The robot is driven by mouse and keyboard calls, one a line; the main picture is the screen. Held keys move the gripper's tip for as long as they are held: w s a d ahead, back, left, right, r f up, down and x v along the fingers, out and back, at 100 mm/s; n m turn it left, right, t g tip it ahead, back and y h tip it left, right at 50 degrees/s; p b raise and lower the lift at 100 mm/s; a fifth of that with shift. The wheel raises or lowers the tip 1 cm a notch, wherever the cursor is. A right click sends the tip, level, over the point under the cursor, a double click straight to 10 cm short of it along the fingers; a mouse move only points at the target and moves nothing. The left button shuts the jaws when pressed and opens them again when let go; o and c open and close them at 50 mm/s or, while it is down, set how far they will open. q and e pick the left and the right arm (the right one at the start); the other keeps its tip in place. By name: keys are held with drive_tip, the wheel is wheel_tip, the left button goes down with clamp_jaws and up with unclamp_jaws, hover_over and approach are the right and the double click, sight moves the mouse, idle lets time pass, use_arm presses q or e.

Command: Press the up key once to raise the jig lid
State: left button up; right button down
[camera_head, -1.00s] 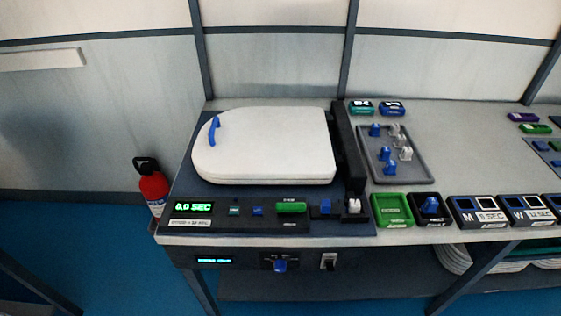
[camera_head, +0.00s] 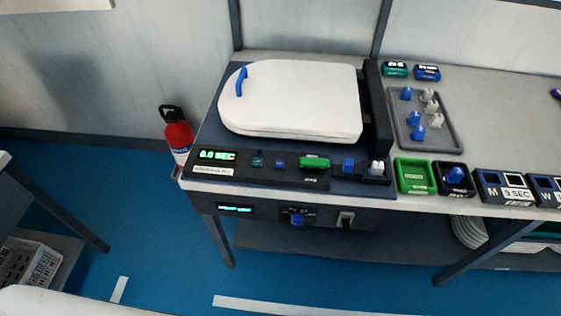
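The white lid (camera_head: 295,98) lies flat on the dark jig (camera_head: 207,140), with a blue handle (camera_head: 241,81) at its left end. The jig's front panel carries a green display (camera_head: 217,156) reading about 0.0 SEC. Right of it are a small teal key (camera_head: 257,160), a small blue key (camera_head: 280,163) and a larger green button (camera_head: 314,162). Their labels are too small to read, so I cannot tell which is the up key. Neither of my grippers is in view.
A blue piece (camera_head: 348,165) and a white piece (camera_head: 377,168) sit at the panel's right end. A green bin (camera_head: 416,176) and a grey tray (camera_head: 456,145) of small parts stand right of the jig. A red extinguisher (camera_head: 178,137) stands left. Blue floor in front is open.

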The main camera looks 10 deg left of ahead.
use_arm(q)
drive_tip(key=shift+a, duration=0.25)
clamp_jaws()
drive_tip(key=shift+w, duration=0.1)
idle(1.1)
